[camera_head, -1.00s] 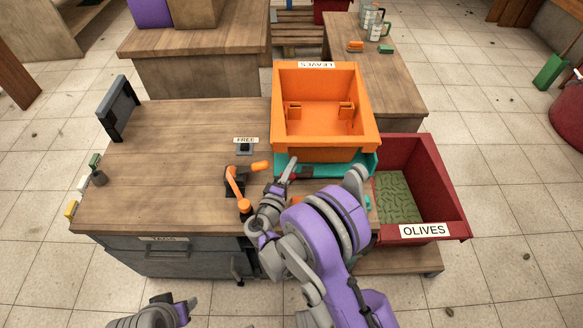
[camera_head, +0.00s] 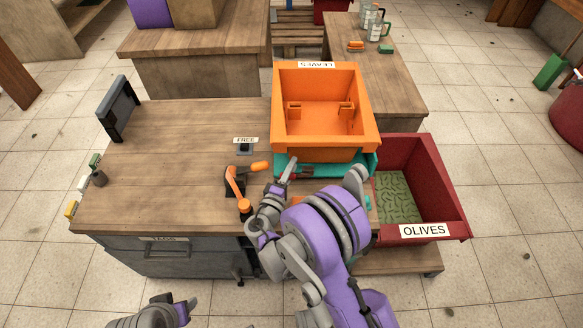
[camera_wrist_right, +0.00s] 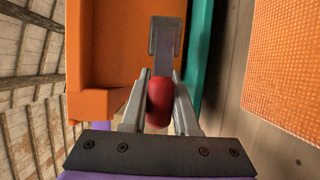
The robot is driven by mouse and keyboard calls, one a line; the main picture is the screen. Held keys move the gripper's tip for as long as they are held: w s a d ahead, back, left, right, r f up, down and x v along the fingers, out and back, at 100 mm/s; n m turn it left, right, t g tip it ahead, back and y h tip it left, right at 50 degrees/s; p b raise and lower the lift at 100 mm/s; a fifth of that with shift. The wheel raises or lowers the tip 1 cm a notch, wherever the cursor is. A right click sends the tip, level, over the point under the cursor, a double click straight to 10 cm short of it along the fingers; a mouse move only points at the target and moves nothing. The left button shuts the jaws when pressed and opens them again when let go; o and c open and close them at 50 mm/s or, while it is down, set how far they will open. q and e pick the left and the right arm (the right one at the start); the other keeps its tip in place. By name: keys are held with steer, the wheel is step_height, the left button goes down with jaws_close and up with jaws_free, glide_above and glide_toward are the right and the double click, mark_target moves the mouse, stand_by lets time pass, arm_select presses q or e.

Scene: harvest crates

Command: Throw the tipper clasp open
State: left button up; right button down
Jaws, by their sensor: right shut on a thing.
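The tipper is an orange tray (camera_head: 325,140) labelled LEAVES on a teal base (camera_head: 368,165) at the table's right back. The clasp shows at its front as a grey bracket-like lever (camera_wrist_right: 166,45) with a red grip (camera_wrist_right: 160,98) in the right wrist view. My right gripper (camera_head: 292,170) is at the clasp; in the wrist view its fingers (camera_wrist_right: 161,90) are shut on the red grip. In the head view the clasp is small and partly hidden by my gripper. My left gripper (camera_head: 184,309) is low at the bottom edge, away from the table, its jaws unclear.
A red crate (camera_head: 425,165) labelled OLIVES holds green pieces right of the tipper. An orange-handled device (camera_head: 237,185) and a small FREE-labelled block (camera_head: 245,148) are on the wooden table (camera_head: 170,150). The table's left middle is clear.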

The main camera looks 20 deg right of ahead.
steer(key=n+t+y, duration=0.1)
steer(key=y+b, duration=0.1)
steer(key=shift+s+a+n+t+y, duration=0.15)
steer(key=shift+s+n+t+y, duration=0.15)
steer(key=shift+s+n+t, duration=0.1)
steer(key=shift+s+a+n+t+y, duration=0.2)
steer(key=shift+n+t+y, duration=0.3)
steer(key=shift+y, duration=0.4)
steer(key=shift+a, duration=0.1)
steer(key=c, duration=0.7)
jaws_free()
steer(key=shift+o, duration=0.2)
